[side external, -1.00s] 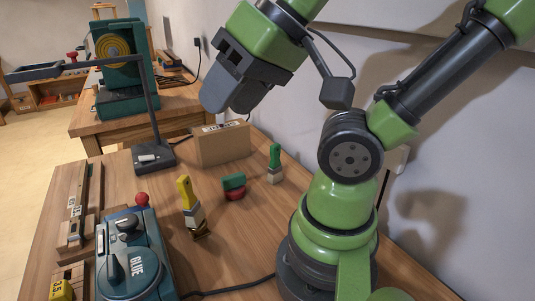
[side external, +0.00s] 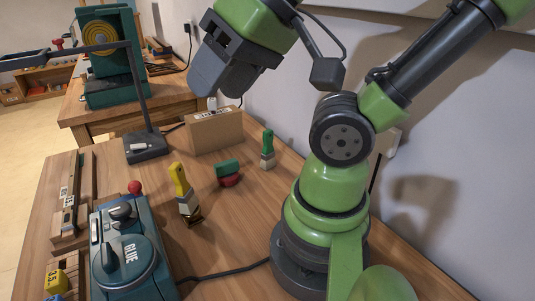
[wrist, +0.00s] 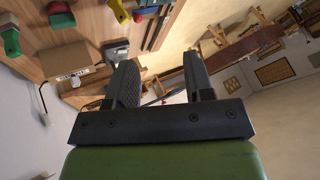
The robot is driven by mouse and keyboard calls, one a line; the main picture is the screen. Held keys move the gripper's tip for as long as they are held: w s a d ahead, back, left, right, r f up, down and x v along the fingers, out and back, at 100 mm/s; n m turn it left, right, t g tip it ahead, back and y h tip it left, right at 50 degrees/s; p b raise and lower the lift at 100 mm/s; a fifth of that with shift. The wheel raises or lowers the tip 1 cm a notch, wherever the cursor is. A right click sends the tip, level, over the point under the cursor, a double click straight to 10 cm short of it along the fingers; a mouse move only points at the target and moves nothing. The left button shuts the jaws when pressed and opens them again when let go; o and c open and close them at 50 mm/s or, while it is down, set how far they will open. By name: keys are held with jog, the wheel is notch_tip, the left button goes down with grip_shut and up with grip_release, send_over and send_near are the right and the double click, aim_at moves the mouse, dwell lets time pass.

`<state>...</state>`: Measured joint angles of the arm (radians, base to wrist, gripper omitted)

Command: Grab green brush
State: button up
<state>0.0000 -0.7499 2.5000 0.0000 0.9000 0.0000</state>
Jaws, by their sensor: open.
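The green brush (side external: 267,148) stands upright on the workbench, in front of the wall and left of my arm's base. It has a green handle and a pale lower end. My gripper (side external: 203,84) is high above the bench, up and to the left of the brush, well apart from it and empty. In the wrist view my gripper (wrist: 161,78) shows two spread fingers with nothing between them.
A yellow-handled brush (side external: 184,192) and a green and red block (side external: 228,174) stand near the green brush. A cardboard box (side external: 215,130) is behind. A teal GLUE machine (side external: 128,255) and a dark lamp stand (side external: 146,146) are left. A cable crosses the front; bare bench lies between.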

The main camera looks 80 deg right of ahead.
jog(key=n+g+h, duration=0.6)
jog(key=n+g, duration=0.4)
jog(key=n, duration=0.5)
send_near(267, 131)
notch_tip(267, 131, down, 2)
jog(key=x, duration=0.3)
jog(key=s+x, duration=0.1)
jog(key=x, duration=0.1)
jog(key=shift+d+r, duration=0.2)
jog(key=shift+d, duration=0.1)
jog(key=x, duration=0.5)
jog(key=shift+w+d+f, duration=0.15)
jog(key=shift+w+f, duration=0.05)
jog(key=shift+f, duration=0.2)
grip_shut()
